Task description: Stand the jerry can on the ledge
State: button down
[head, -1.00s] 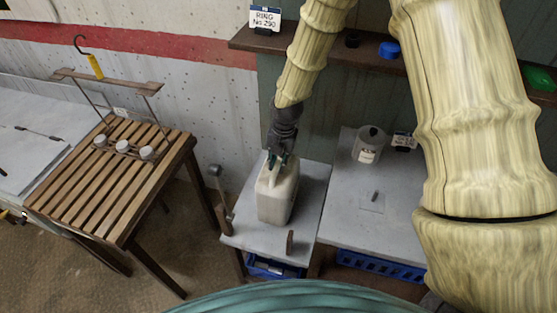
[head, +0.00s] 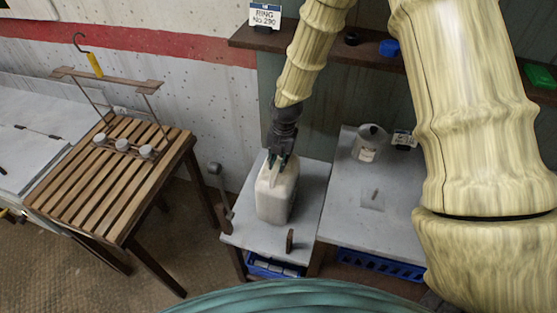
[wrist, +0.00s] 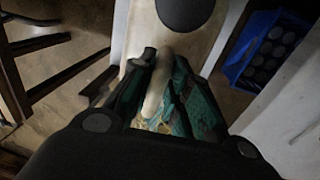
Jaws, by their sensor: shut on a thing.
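The jerry can (head: 276,196) is a pale, off-white can with a top handle. In the head view it is upright at the small grey ledge (head: 311,195); whether its base touches the surface cannot be told. My gripper (head: 275,162) is above it, shut on its handle. In the wrist view the handle (wrist: 157,88) runs between the green-padded fingers of my gripper (wrist: 160,95), with a dark round cap (wrist: 184,10) beyond it. The can's underside is hidden.
Small brown posts stand at the ledge's left (head: 226,215) and front (head: 290,240). A grey canister (head: 370,143) stands on the adjoining table (head: 345,210). A blue crate (head: 275,268) is below. A slatted wooden table (head: 115,180) stands left. A brown shelf (head: 330,52) runs behind.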

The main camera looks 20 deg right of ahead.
jog(key=shift+f, duration=0.3)
jog(key=c, duration=1.3)
grip_release()
jog(key=r, duration=0.8)
jog(key=d+r, duration=0.1)
jog(key=r, duration=0.3)
jog(key=shift+s, duration=0.35)
jog(key=shift+s, duration=0.1)
